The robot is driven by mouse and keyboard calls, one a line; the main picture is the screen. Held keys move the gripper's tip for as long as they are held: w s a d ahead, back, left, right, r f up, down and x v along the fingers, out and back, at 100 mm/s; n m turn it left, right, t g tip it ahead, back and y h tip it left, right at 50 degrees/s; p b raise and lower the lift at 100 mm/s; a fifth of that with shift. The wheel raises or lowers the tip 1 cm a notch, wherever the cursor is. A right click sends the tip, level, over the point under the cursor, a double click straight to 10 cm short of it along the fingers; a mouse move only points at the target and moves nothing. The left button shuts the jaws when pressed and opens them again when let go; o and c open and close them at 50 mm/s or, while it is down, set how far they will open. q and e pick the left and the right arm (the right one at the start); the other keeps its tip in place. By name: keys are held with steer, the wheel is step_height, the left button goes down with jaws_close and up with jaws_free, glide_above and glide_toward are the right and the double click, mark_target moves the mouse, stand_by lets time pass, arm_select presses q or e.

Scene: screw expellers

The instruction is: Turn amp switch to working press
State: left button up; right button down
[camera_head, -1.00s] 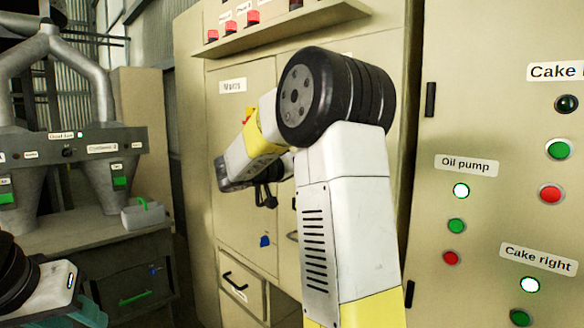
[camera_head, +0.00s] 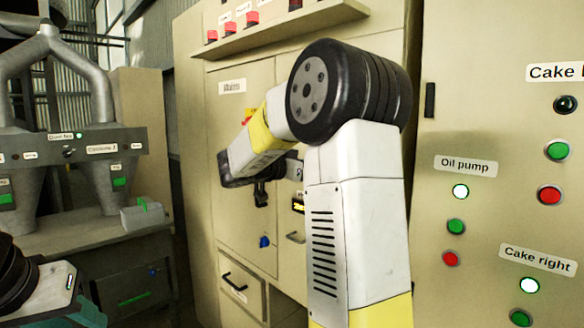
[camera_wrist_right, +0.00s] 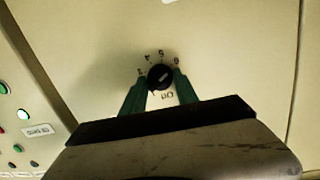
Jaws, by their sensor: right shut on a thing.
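A black rotary knob (camera_wrist_right: 160,77) sits on a beige cabinet panel in the right wrist view, with printed numbers around its upper side and more lettering below it. It is the amp switch as far as I can tell. My right gripper (camera_wrist_right: 159,86) has its green fingers on either side of the knob and is shut on it. In the head view the right gripper (camera_head: 262,194) is small and dark against the cabinet door, and the knob is hidden there. A teal part of my left gripper (camera_head: 90,314) shows at the bottom left; its fingertips are out of frame.
The beige cabinet (camera_head: 240,120) has a ledge with red-topped items (camera_head: 252,18) and a drawer (camera_head: 240,283). A button panel (camera_head: 480,110) stands at the right. Grey machinery (camera_head: 90,150) is at the left. My right arm covers the middle.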

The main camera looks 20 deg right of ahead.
steer(key=shift+f, duration=0.1)
steer(key=c, duration=1)
jaws_free()
steer(key=shift+o, duration=0.2)
steer(key=shift+a, duration=0.15)
steer(key=v, duration=0.7)
steer(key=shift+a, duration=0.3)
